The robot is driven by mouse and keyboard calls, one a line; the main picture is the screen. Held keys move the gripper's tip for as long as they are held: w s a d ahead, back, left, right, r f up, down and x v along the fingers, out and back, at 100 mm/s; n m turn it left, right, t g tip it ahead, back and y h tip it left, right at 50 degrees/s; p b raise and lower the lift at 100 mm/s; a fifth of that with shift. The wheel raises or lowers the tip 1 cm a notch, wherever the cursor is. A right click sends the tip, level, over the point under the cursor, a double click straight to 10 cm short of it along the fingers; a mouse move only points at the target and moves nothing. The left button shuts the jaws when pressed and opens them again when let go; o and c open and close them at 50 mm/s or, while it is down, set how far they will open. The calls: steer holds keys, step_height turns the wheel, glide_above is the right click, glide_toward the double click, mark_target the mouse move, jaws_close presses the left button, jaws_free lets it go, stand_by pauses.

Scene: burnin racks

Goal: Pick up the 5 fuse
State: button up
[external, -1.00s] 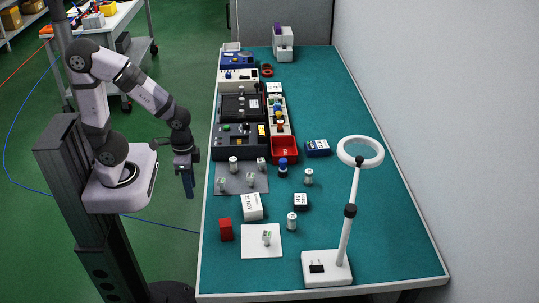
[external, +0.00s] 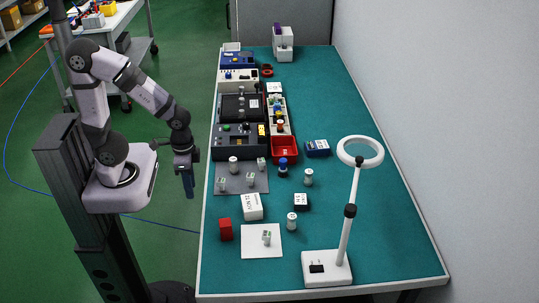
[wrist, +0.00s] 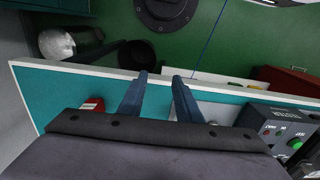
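My gripper (external: 189,188) hangs fingers-down just off the left edge of the bench in the external view. In the wrist view its two blue fingers (wrist: 159,77) stand apart with nothing between them. Small pale fuse-like parts stand on a grey mat (external: 236,190): one at the back left (external: 233,164), one at the back right (external: 261,164), one at the front left (external: 221,184) and one in front (external: 250,180). Another pale part (external: 267,238) stands on a white square pad (external: 250,249). The numbers on them are too small to read, so I cannot tell which is the 5 fuse.
White cylinders (external: 308,177) and (external: 291,221) and a blue-topped one (external: 283,170) stand nearby. A white box (external: 252,207), red block (external: 226,230), red bin (external: 284,150) and ring-lamp base (external: 326,268) occupy the bench. Its right side is mostly clear.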

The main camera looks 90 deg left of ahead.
steer(key=o, duration=0.3)
